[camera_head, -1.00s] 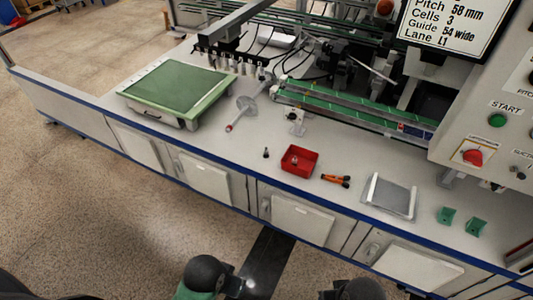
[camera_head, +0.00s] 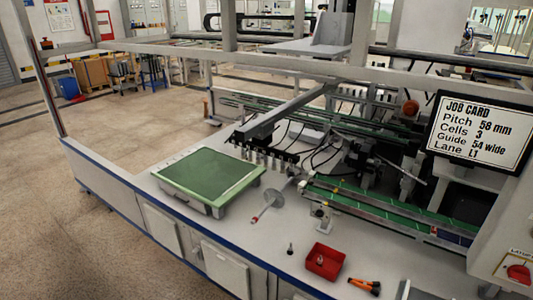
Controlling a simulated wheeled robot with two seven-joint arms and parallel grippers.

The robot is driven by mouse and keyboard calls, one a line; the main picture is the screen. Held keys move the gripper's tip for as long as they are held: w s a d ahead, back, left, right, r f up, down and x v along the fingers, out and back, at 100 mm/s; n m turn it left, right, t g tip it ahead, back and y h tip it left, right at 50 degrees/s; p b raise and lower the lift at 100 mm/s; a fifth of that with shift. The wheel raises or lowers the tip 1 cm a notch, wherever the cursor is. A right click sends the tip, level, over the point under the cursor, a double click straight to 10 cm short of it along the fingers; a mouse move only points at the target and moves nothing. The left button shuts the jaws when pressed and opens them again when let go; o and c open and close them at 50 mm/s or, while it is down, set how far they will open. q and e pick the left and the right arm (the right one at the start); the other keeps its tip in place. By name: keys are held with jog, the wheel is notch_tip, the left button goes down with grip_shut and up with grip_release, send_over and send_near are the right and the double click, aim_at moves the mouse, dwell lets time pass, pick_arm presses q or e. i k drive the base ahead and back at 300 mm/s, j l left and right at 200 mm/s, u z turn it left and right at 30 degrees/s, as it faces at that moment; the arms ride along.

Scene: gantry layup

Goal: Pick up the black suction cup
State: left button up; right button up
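A small dark upright piece (camera_head: 290,249), which looks like the black suction cup, stands on the pale bench top. It is just left of the red tray (camera_head: 312,268) and apart from it. A small pale item (camera_head: 320,260) lies in the tray; it is too small to make out. Neither of my grippers shows in the view.
A green-topped panel (camera_head: 210,172) sits on the bench to the left, with a row of suction fittings (camera_head: 262,156) behind it. An orange-handled tool (camera_head: 364,285) lies right of the tray. The green conveyor (camera_head: 385,212) and job card screen (camera_head: 481,132) are at right.

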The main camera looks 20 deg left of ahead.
aim_at(290, 252)
jog(key=j+z, duration=0.35)
jog(key=k+j+z, duration=0.15)
jog(key=j+z, duration=0.2)
jog(key=j, duration=0.2)
jog(key=k+j+z, duration=0.1)
jog(key=j+z, duration=0.25)
jog(key=j, duration=0.1)
